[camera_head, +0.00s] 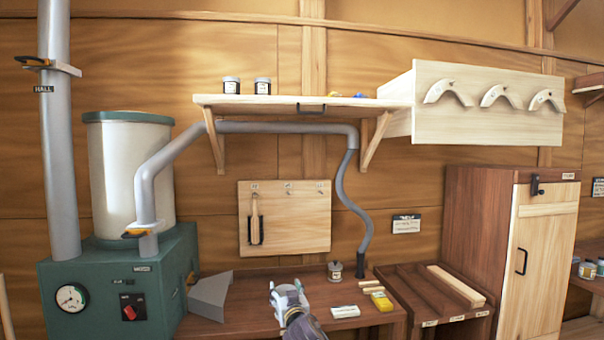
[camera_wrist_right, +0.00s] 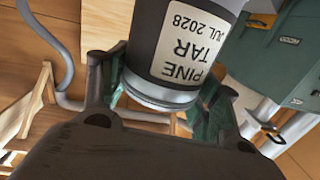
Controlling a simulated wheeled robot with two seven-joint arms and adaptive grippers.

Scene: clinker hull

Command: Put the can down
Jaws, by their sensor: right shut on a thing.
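A dark grey can (camera_wrist_right: 192,28) with a pale label reading "PINE TAR JUL 2028" and a light metal rim fills the upper middle of the right wrist view. The label appears upside down there. My right gripper (camera_wrist_right: 162,88) is shut on the can, with a green-padded finger on each side. In the head view my right gripper (camera_head: 288,297) is over the front middle of the bench. I cannot clearly make out the held can in that view. My left gripper is not in view.
The brown bench (camera_head: 245,318) holds a small jar (camera_head: 335,271), a white block (camera_head: 346,311) and a yellow box (camera_head: 381,301) to the gripper's right. A grey wedge-shaped hood (camera_head: 209,295) stands left. Two dark jars (camera_head: 262,86) stand on the wall shelf (camera_head: 290,103).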

